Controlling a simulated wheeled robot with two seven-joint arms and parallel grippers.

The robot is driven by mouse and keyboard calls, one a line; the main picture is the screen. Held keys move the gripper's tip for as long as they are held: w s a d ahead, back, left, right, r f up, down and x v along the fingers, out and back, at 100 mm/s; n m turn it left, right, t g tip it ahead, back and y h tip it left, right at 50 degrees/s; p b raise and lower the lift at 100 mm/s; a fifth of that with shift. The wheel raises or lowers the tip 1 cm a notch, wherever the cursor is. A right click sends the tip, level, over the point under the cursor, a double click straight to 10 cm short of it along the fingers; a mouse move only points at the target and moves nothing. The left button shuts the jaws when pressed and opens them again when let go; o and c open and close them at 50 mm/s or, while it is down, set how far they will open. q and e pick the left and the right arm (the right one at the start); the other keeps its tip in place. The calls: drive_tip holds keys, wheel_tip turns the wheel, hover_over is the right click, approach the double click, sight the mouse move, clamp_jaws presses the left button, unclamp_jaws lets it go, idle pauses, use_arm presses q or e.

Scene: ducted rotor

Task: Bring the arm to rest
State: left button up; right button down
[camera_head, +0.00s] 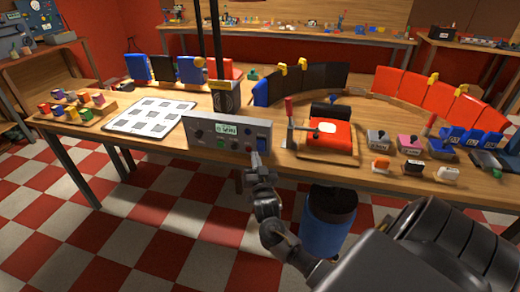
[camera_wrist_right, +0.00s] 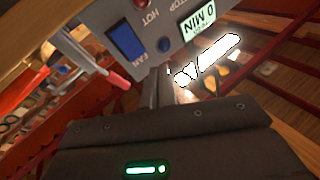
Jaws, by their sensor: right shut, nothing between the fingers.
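My right gripper (camera_head: 256,160) is shut and empty, just in front of the grey control panel (camera_head: 200,136) at the table's front edge. I cannot tell whether its tips touch the panel. In the wrist view the shut fingers (camera_wrist_right: 160,88) are beside the panel (camera_wrist_right: 165,15), near its blue FAN switch (camera_wrist_right: 126,41). That view also shows a red HOT lamp (camera_wrist_right: 141,4) and a display (camera_wrist_right: 199,23) reading 0 MIN. My right arm reaches in from the lower right. My left gripper is not in view.
A red press-like device (camera_head: 328,138) stands right of the panel, with several small stamp-like blocks (camera_head: 378,139) beyond it. A white patterned sheet (camera_head: 150,117) and a wooden rack (camera_head: 75,107) lie to the left. The checkered floor (camera_head: 150,220) before the table is clear at left.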

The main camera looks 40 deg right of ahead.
idle(0.4)
drive_tip(key=a+f+n+g+y, duration=0.35)
drive_tip(key=f+n+y, duration=0.2)
drive_tip(key=f, duration=1.35)
drive_tip(key=s+a+f+n+g+y, duration=0.1)
drive_tip(key=s+a+f+g, duration=0.1)
drive_tip(key=s+f, duration=0.5)
drive_tip(key=s+a+f+n+g+y, duration=0.1)
drive_tip(key=s+a+f+n+g, duration=0.15)
drive_tip(key=f, duration=0.75)
drive_tip(key=s+a+f+n+g+y, duration=0.1)
drive_tip(key=s+a+f+g, duration=0.2)
drive_tip(key=s+f, duration=0.65)
drive_tip(key=s+a+f+g+y, duration=0.15)
drive_tip(key=s+f, duration=0.45)
drive_tip(key=s, duration=0.6)
drive_tip(key=s+a+f+g, duration=0.2)
drive_tip(key=s, duration=0.8)
drive_tip(key=s+a+f+g, duration=0.2)
drive_tip(key=s, duration=0.8)
drive_tip(key=shift+s+a+f+n, duration=0.15)
drive_tip(key=shift+s+f+n, duration=0.05)
drive_tip(key=shift+n, duration=0.2)
drive_tip(key=shift+g, duration=0.25)
